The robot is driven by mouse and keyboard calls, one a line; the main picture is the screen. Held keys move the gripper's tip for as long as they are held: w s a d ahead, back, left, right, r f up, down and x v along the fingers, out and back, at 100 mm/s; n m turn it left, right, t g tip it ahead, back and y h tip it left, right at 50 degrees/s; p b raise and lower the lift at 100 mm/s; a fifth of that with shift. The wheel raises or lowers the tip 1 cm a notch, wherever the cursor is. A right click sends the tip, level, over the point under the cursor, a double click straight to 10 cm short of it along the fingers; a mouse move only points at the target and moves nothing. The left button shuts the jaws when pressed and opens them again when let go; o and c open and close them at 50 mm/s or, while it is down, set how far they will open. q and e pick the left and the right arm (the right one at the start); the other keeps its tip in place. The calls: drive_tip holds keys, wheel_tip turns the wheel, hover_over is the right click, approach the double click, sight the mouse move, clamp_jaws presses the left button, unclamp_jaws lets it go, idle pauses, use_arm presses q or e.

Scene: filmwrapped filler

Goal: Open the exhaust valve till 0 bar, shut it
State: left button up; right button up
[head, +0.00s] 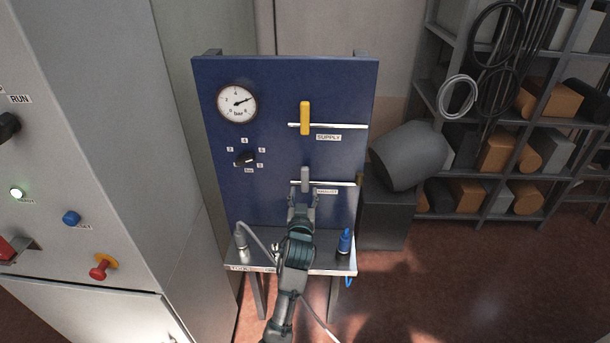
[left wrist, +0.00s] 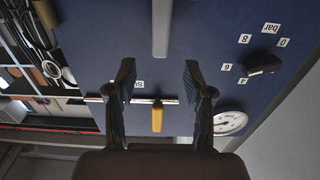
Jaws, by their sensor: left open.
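The exhaust valve's grey handle (head: 305,176) stands upright across a horizontal pipe, above the EXHAUST label (head: 327,191) on the blue panel. My left gripper (head: 303,199) is open just below it. In the left wrist view the grey handle (left wrist: 161,28) lies ahead, in line with the gap between my open fingers (left wrist: 159,68); I cannot tell whether they touch it. The round bar gauge (head: 237,103) has its needle pointing up and right, away from zero; its dial partly shows in the left wrist view (left wrist: 229,122). My right gripper is not in view.
The yellow supply handle (head: 305,118) stands upright above. A black selector knob (head: 246,159) sits left of the exhaust handle. The panel's shelf (head: 336,262) holds a blue fitting (head: 345,241) at right. A grey cabinet (head: 98,120) stands left, a storage rack (head: 452,195) right.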

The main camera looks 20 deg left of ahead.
sight(305, 176)
use_arm(q)
drive_tip(key=p+x, duration=0.1)
drive_tip(key=x, duration=0.8)
drive_tip(key=shift+s, duration=0.1)
clamp_jaws()
